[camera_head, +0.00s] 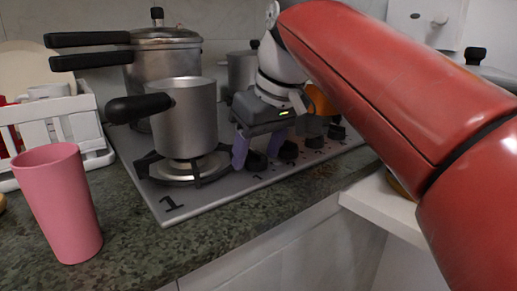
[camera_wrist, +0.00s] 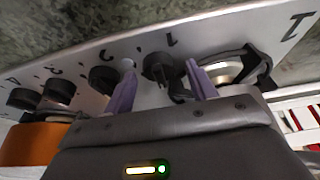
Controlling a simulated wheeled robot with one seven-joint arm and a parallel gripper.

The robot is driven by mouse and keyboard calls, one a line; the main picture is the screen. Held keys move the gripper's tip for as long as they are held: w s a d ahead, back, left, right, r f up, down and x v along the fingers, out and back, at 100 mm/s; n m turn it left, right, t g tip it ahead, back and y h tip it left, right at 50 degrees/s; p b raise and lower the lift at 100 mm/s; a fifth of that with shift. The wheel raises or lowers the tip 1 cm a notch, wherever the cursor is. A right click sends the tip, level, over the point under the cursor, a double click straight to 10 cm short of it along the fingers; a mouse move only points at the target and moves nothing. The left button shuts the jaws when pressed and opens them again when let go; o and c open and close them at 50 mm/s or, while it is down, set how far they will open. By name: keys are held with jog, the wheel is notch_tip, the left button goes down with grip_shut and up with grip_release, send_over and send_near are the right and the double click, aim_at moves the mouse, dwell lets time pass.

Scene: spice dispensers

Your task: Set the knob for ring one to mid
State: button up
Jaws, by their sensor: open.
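The ring one knob (camera_wrist: 158,68) is dark and round, under a small "1" on the grey stove panel. In the wrist view it lies between the two lilac fingers of my gripper (camera_wrist: 160,64), with gaps on both sides. The gripper is open and the left finger is close to the second knob (camera_wrist: 103,79). In the head view my gripper (camera_head: 257,150) points down over the stove's front edge, with a dark knob (camera_head: 256,160) between its fingers. Ring one (camera_head: 186,170), by the big "1", has a steel saucepan (camera_head: 190,118) on it. I cannot read the knob's setting.
More knobs (camera_head: 288,151) continue to the right. A pressure cooker (camera_head: 165,60) stands behind the saucepan, whose black handle (camera_head: 138,108) points left. A pink cup (camera_head: 60,203) and a white rack (camera_head: 62,125) are at the left. The front counter strip (camera_head: 215,235) is clear.

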jog(key=c, duration=1)
jog(key=shift+r, duration=0.1)
jog(key=m+h+p, duration=0.1)
jog(key=m, duration=0.2)
jog(key=shift+m+t+p, duration=0.3)
jog(key=shift+p, duration=0.05)
jog(key=shift+a+m+h+p, duration=0.2)
jog(key=shift+m+h+p, duration=0.6)
jog(key=shift+m, duration=1.1)
jog(key=o, duration=1)
